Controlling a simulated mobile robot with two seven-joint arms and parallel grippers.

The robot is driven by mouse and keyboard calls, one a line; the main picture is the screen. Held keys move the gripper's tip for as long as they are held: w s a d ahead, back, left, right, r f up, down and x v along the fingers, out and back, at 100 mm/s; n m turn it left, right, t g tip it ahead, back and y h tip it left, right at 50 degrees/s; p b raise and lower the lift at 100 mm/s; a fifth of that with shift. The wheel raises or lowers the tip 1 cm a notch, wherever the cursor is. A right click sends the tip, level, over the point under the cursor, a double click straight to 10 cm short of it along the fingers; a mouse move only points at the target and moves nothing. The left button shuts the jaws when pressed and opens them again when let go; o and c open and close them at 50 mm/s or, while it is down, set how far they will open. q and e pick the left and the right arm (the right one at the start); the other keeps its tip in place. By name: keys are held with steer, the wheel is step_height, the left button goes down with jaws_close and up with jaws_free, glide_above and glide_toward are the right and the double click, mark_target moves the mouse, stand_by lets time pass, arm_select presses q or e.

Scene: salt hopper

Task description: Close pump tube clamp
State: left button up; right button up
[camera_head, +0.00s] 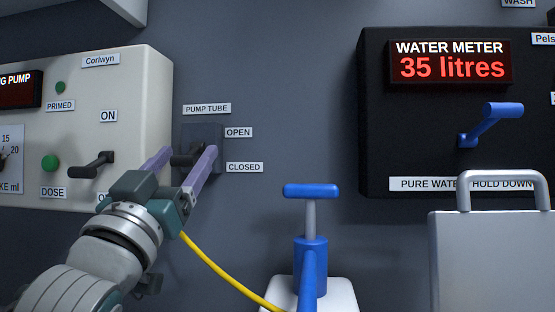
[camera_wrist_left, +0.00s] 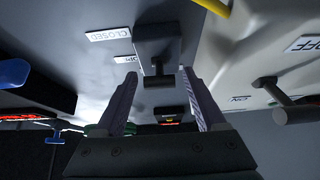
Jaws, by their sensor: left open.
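The pump tube clamp is a dark plate (camera_head: 210,134) on the wall under the PUMP TUBE label, with a short black lever (camera_head: 183,160) sticking out. The OPEN label (camera_head: 238,132) is to its upper right and the CLOSED label (camera_head: 244,167) to its lower right. My left gripper (camera_head: 182,166) is open, with its purple fingers on either side of the lever. In the left wrist view the lever's handle (camera_wrist_left: 160,81) shows between the spread fingertips, with gaps on both sides. I cannot tell exactly which setting the lever is at. My right gripper is out of view.
The cream pump panel (camera_head: 140,75) with its own black ON lever (camera_head: 92,166) stands close on the left. A yellow hose (camera_head: 225,277) runs below my left gripper. A blue T-handle (camera_head: 311,191) and the black water meter panel (camera_head: 380,110) are to the right.

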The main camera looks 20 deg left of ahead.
arm_select(q)
steer(key=b+v, duration=0.1)
steer(key=v, duration=0.6)
steer(key=shift+s, duration=0.1)
